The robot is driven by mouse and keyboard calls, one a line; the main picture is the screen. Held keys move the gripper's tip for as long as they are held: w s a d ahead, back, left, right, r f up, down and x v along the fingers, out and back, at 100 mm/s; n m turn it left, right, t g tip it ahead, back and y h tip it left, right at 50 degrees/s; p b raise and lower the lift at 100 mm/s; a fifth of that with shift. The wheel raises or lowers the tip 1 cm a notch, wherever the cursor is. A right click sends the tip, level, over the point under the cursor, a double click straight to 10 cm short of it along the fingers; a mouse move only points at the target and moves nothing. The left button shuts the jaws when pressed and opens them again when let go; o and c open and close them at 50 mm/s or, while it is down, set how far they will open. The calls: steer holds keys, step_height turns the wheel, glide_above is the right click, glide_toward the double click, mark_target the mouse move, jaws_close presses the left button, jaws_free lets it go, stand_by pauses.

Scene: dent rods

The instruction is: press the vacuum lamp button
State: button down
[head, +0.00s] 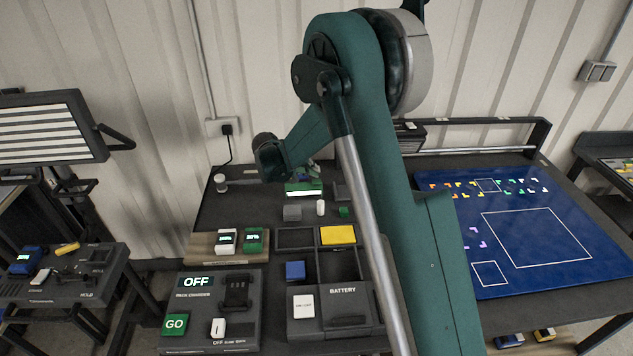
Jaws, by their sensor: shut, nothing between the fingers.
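I cannot pick out a button marked for a vacuum lamp. On the left bench a small control panel (66,283) carries a white button-like block (40,277), with lettering too small to read. A striped light panel (48,128) stands above that bench. On the middle bench are a green GO button (175,324) and a small white switch (218,328). A white button (303,307) sits on the battery box (368,310). My arm rises in front of the middle bench and bends down at its top. Its dark wrist end is over the back of that bench; my fingers cannot be made out.
Open bins (346,264) hold a yellow block (338,234) and a blue block (295,271). Small blocks lie behind them. A blue board (550,240) covers the right bench. A gap of floor (150,285) separates the left and middle benches. My arm hides part of the middle bench.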

steer(key=shift+r, duration=0.15)
steer(key=shift+r+p, duration=0.95)
steer(key=shift+r, duration=1.9)
